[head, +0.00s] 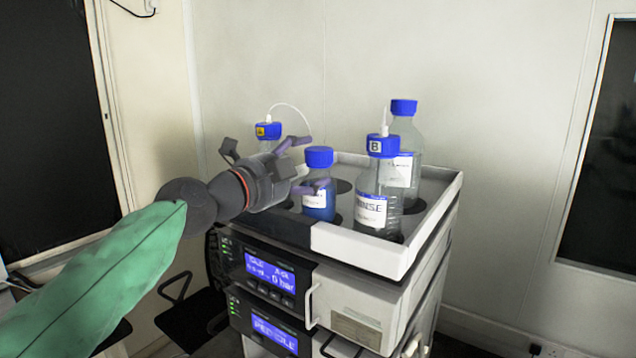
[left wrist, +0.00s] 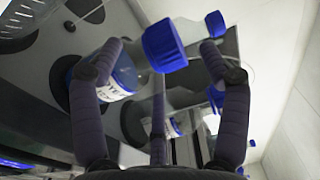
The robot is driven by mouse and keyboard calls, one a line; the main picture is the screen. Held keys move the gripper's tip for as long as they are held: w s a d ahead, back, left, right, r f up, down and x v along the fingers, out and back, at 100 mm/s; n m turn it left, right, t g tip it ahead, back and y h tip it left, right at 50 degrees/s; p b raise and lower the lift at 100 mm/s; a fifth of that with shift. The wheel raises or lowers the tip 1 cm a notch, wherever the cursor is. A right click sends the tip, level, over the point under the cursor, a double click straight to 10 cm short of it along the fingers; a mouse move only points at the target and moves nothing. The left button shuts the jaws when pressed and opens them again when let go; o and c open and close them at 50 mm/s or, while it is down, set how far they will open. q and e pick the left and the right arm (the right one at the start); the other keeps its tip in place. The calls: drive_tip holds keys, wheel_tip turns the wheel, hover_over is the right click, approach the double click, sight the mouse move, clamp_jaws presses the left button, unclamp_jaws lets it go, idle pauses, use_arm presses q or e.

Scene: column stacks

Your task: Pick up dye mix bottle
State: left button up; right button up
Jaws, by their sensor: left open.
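The dye mix bottle (head: 318,205) holds blue liquid under a blue cap and stands upright in the tray on top of the instrument stack. In the left wrist view its blue cap and part-hidden label (left wrist: 121,82) show between my fingers. My left gripper (head: 303,166) comes in from the left, open, with its purple fingertips reaching to either side of the bottle just below the cap. In the left wrist view the gripper (left wrist: 160,52) has its fingers spread apart. I cannot tell whether a finger touches the bottle. My right gripper is not in view.
A clear bottle with a "B" cap (head: 378,195) and a RINSE label stands close on the right. Another clear bottle (head: 405,140) stands behind it. A tubed bottle (head: 267,131) stands at the back left. The tray's raised white rim (head: 370,247) surrounds them.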

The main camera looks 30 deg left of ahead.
sight(310, 164)
use_arm(q)
drive_tip(key=w, duration=0.3)
drive_tip(key=shift+d+p, duration=0.15)
drive_tip(key=shift+p, duration=0.2)
drive_tip(key=shift+s, duration=0.15)
drive_tip(key=shift+c, duration=1.2)
drive_tip(key=shift+f, duration=0.1)
clamp_jaws()
